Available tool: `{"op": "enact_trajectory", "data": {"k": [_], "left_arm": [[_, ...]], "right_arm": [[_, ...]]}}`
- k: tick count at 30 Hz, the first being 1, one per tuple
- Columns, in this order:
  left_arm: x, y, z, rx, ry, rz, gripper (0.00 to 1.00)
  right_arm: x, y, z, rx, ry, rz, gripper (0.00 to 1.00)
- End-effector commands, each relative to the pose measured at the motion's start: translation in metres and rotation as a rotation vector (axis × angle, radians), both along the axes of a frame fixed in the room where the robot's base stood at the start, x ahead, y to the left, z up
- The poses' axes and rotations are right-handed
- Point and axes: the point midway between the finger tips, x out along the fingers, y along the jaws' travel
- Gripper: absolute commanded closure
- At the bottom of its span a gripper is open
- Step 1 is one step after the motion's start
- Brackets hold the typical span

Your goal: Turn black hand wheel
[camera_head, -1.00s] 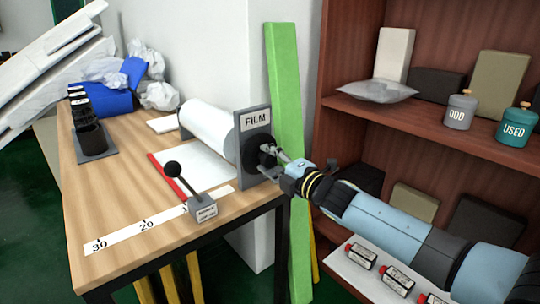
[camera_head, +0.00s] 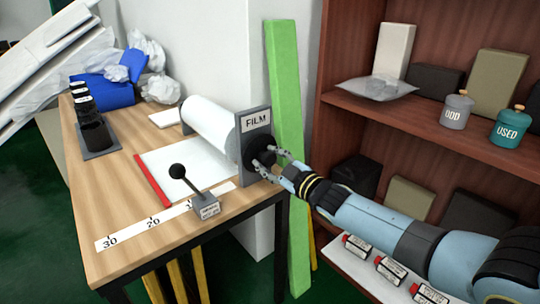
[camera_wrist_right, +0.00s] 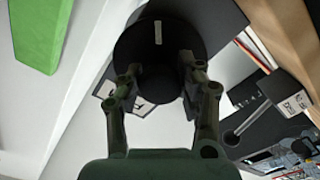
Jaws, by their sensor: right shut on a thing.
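The black hand wheel (camera_head: 257,147) is on the grey end plate of the film roller, under the word FILM, at the table's right edge. My right gripper (camera_head: 268,163) is at the wheel's front, shut on it, with one finger above the other. In the right wrist view the wheel's round dark face (camera_wrist_right: 157,42) lies between and beyond the two fingers (camera_wrist_right: 160,78). The exact contact of the fingertips is dark and hard to see. My left gripper is not in view.
The white film roll (camera_head: 210,125) lies behind the plate. A black-knobbed lever (camera_head: 185,183) stands at the table's front. A green post (camera_head: 284,100) is behind my right gripper. A brown shelf (camera_head: 430,122) holds boxes and lidded jars. Red-capped bottles (camera_head: 392,270) lie below my right arm.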

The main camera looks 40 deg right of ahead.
Motion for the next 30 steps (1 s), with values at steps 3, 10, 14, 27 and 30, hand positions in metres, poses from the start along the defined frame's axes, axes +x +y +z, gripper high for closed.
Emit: {"op": "enact_trajectory", "data": {"k": [3,10,14,27,30], "left_arm": [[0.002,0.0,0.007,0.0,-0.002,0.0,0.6],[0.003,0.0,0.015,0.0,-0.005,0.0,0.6],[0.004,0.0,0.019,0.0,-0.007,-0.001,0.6],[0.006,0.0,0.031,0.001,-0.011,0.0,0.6],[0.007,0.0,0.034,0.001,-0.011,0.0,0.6]], "right_arm": [[0.0,0.0,0.001,0.11,0.01,-0.001,0.95],[0.0,0.0,0.0,0.326,0.027,-0.001,0.95],[0.0,0.001,0.0,0.448,0.038,-0.002,0.95],[-0.001,0.003,-0.001,0.866,0.071,-0.002,0.95],[-0.001,0.004,-0.001,0.961,0.078,-0.003,0.95]]}}
